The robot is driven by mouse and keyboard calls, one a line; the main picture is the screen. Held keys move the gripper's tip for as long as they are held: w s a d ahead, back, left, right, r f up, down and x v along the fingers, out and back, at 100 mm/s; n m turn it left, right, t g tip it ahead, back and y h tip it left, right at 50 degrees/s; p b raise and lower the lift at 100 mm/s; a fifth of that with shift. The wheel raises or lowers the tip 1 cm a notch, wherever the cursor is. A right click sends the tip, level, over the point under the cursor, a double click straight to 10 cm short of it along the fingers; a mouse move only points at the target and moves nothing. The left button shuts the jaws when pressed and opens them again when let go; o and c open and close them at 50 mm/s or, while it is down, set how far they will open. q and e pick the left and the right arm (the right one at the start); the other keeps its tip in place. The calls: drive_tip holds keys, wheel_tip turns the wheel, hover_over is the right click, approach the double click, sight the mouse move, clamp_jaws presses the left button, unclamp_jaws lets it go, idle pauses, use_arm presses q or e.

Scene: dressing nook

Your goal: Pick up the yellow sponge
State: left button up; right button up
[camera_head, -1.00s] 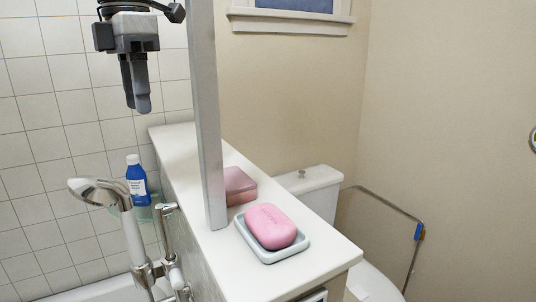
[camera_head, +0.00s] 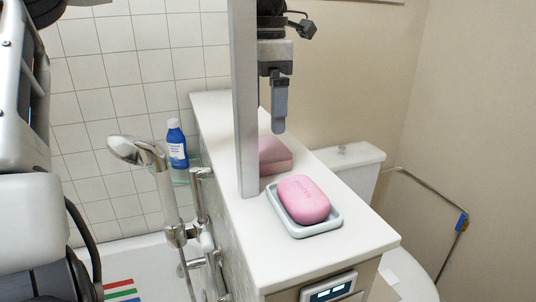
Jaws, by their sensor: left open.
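No yellow sponge shows in this view. My left gripper (camera_head: 279,112) hangs pointing down at the top middle, just right of the grey upright post. It is open and empty, with its fingers seen nearly edge-on, above the white counter ledge (camera_head: 225,125). A pink soap-like bar (camera_head: 303,199) lies in a pale blue-grey dish (camera_head: 322,229) on the ledge, lower and nearer than the gripper. A second, darker pink block (camera_head: 274,156) sits behind it beside the post, partly hidden. My right gripper is not in view.
The grey post (camera_head: 246,100) rises from the ledge. A blue bottle (camera_head: 177,144) and a shower head (camera_head: 137,151) are left of the ledge. The toilet (camera_head: 352,160) and a metal rail (camera_head: 430,188) are right. The ledge's front end is clear around the dish.

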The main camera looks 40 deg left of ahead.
sight(264, 146)
use_arm(q)
drive_tip(key=shift+f+p, duration=0.55)
drive_tip(key=shift+f, duration=2.7)
drive_tip(key=shift+a, duration=0.1)
drive_tip(key=c, duration=0.9)
drive_tip(key=shift+o, duration=0.2)
wheel_tip(264, 146, up, 18)
drive_tip(key=shift+p, duration=0.3)
